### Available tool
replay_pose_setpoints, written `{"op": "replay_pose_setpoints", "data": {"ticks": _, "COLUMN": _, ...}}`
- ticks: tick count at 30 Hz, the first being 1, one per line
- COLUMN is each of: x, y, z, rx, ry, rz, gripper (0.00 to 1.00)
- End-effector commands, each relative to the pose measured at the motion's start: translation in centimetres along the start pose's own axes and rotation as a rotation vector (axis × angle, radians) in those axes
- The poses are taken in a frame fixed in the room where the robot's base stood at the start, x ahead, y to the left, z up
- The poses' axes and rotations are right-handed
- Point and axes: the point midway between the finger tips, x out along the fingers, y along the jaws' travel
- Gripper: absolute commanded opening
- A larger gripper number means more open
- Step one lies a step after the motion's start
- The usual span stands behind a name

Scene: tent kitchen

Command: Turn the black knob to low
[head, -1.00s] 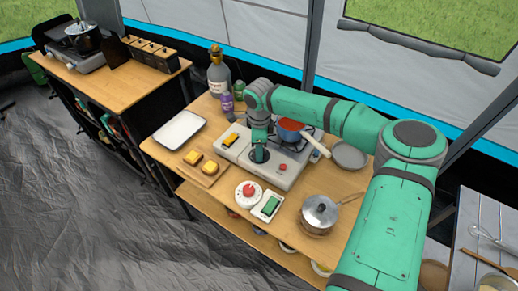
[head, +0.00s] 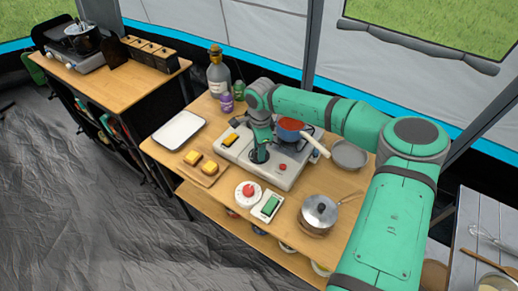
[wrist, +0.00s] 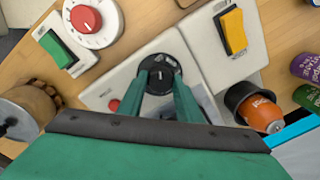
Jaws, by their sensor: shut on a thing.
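The black knob (wrist: 158,58) is a round dial on the pale front of the stove (head: 290,174). In the wrist view my gripper (wrist: 161,78) has one green finger on each side of the knob's grip and is shut on it. Small light marks show on the knob, but its setting is too small to read. In the head view my gripper (head: 260,151) comes down onto the stove and hides most of the knob.
A red button (wrist: 114,105) sits beside the knob. A pot with red contents (head: 290,126) stands on the burner behind my gripper. A red-and-white dial (head: 249,191), a green switch (head: 270,205), a lidded pot (head: 319,211) and a bread board (head: 212,178) are nearby.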

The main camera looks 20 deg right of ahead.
Motion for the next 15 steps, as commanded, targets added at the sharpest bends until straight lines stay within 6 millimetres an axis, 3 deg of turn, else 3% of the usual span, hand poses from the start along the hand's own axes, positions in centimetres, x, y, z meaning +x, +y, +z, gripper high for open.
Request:
{"op": "replay_pose_setpoints", "data": {"ticks": 2, "x": -0.07, "y": 0.00, "z": -0.04, "rx": 0.001, "ry": 0.001, "rz": 0.000, "gripper": 0.09}}
{"op": "replay_pose_setpoints", "data": {"ticks": 3, "x": -0.07, "y": 0.00, "z": -0.03, "rx": 0.001, "ry": 0.000, "rz": 0.000, "gripper": 0.41}}
{"op": "replay_pose_setpoints", "data": {"ticks": 4, "x": -0.06, "y": 0.00, "z": -0.03, "rx": 0.001, "ry": 0.000, "rz": 0.000, "gripper": 0.48}}
{"op": "replay_pose_setpoints", "data": {"ticks": 15, "x": -0.32, "y": -0.02, "z": 0.01, "rx": 0.001, "ry": 0.000, "rz": -0.001, "gripper": 0.50}}
